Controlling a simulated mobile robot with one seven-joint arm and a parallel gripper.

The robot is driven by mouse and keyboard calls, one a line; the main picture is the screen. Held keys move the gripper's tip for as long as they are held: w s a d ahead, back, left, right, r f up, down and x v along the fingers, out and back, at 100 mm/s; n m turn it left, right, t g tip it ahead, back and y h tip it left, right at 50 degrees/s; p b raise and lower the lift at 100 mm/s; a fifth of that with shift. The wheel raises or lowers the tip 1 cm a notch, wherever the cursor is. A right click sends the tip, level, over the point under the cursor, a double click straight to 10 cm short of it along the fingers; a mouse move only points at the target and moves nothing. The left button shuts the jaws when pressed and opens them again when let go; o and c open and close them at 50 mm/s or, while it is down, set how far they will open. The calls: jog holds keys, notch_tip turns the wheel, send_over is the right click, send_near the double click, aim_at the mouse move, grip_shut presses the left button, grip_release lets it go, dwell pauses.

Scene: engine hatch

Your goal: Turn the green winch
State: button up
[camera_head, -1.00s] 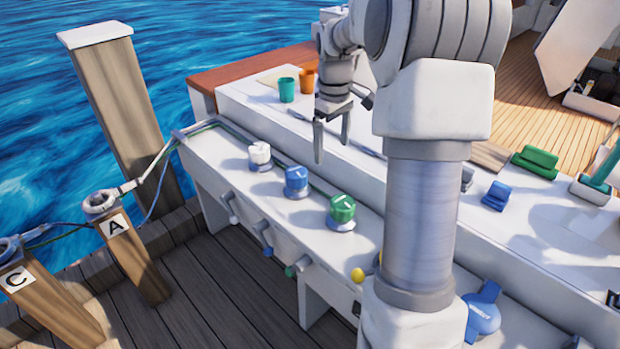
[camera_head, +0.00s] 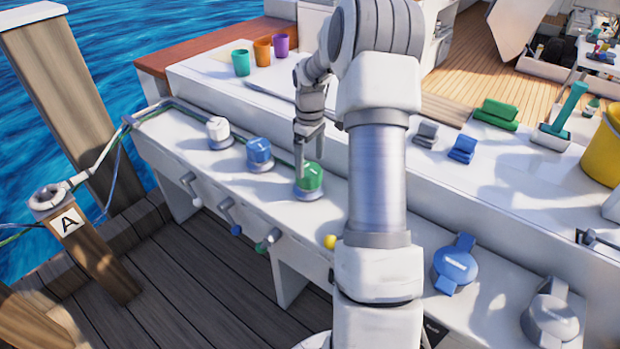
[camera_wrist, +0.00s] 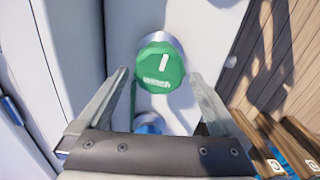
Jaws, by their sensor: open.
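The green winch (camera_head: 311,178) stands on the white side deck, a green drum on a grey base with a white mark on top. My gripper (camera_head: 307,165) is open just above and around its near side in the head view, with one finger overlapping the drum. In the wrist view the green winch (camera_wrist: 160,68) shows ahead of my gripper (camera_wrist: 160,75), roughly centred between the open fingers and a little beyond their tips. I cannot tell whether a finger touches it. Nothing is between the fingers' bases except a partly hidden blue winch (camera_wrist: 149,122) below.
A blue winch (camera_head: 260,152) and a white winch (camera_head: 219,131) stand to the left on the same ledge. Crank handles (camera_head: 268,241) hang on its side. A yellow knob (camera_head: 330,241) lies nearer.

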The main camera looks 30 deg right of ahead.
aim_at(309, 169)
notch_tip(309, 169, down, 5)
jog(key=shift+f+b, duration=0.1)
jog(key=shift+b, duration=0.45)
jog(key=c, duration=1.1)
jog(key=shift+m+p, duration=0.35)
jog(key=shift+m, duration=0.05)
jog(key=m+p, duration=0.1)
jog(key=m, duration=0.1)
jog(key=shift+a+r+m+p, duration=0.1)
jog(key=shift+r+m+p, duration=0.1)
jog(key=shift+m+p, duration=0.2)
jog(key=shift+f+m+p, duration=0.1)
jog(key=shift+m+p, duration=0.7)
jog(key=shift+m, duration=1.5)
